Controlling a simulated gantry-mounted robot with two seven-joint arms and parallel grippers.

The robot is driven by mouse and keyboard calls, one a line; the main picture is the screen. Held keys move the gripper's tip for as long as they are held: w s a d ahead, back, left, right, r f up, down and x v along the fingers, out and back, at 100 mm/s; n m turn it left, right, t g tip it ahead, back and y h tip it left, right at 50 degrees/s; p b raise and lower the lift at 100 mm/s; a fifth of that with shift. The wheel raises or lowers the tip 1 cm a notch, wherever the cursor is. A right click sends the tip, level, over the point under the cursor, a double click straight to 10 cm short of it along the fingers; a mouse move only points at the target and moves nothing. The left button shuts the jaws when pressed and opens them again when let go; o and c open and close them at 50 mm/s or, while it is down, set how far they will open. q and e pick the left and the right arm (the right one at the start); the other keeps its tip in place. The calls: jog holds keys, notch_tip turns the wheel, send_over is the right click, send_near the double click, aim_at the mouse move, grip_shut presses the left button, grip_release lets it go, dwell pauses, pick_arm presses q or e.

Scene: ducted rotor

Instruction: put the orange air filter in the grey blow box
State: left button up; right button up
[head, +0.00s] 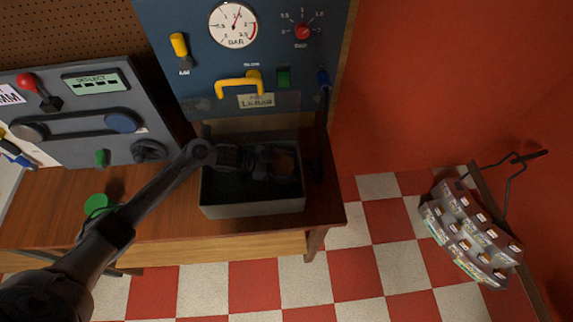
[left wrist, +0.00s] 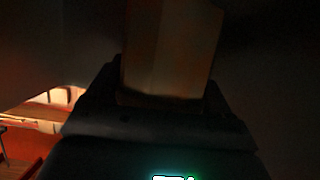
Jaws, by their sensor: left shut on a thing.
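The grey blow box (head: 254,208) stands at the right end of the wooden bench, below the blue panel, with its top open and its inside dark. My left gripper (head: 272,163) reaches over and into the box near its right side. In the left wrist view the filter (left wrist: 172,45) is a dim, orange-brown block between the fingers. Whether the filter touches the box floor cannot be told. My right gripper is not in view.
A blue panel (head: 205,85) with a gauge, yellow handle and knobs stands behind the box. A grey belt machine (head: 75,152) is on the left, near a green round object (head: 96,204). A rack (head: 470,240) stands on the right.

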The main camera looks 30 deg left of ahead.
pick_arm(q)
jog(key=shift+w+a+f, duration=0.1)
jog(key=shift+w+f, duration=0.05)
jog(key=shift+f, duration=0.25)
jog(key=shift+f, duration=0.15)
jog(key=shift+f, duration=0.1)
jog(key=o, duration=1)
